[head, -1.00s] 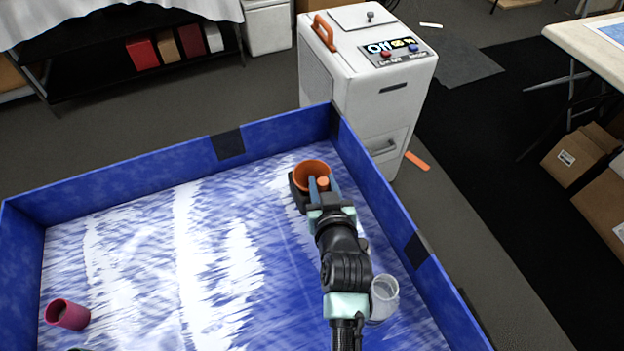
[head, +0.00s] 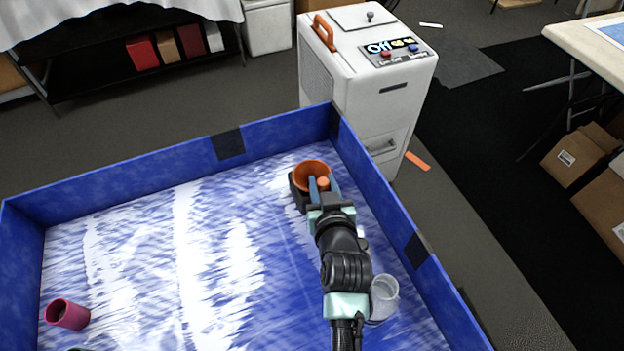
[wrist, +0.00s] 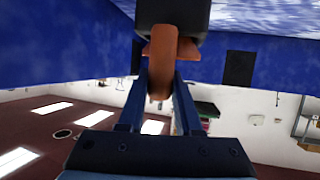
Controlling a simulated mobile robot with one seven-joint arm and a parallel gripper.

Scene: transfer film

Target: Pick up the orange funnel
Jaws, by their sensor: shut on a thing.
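The orange funnel (head: 312,169) is near the far right corner of the blue-walled pen in the head view, at a dark block (head: 296,193). Its round mouth shows. My gripper (head: 319,187) is at the near side of the funnel, with its blue fingers shut on an orange part of it. In the wrist view, the orange part (wrist: 160,62) lies between the two blue fingers of my gripper (wrist: 160,85), and the dark block (wrist: 175,14) is above it. I cannot tell whether the funnel touches the block.
A clear cup (head: 384,293) stands close to the right of my arm. The middle floor is clear.

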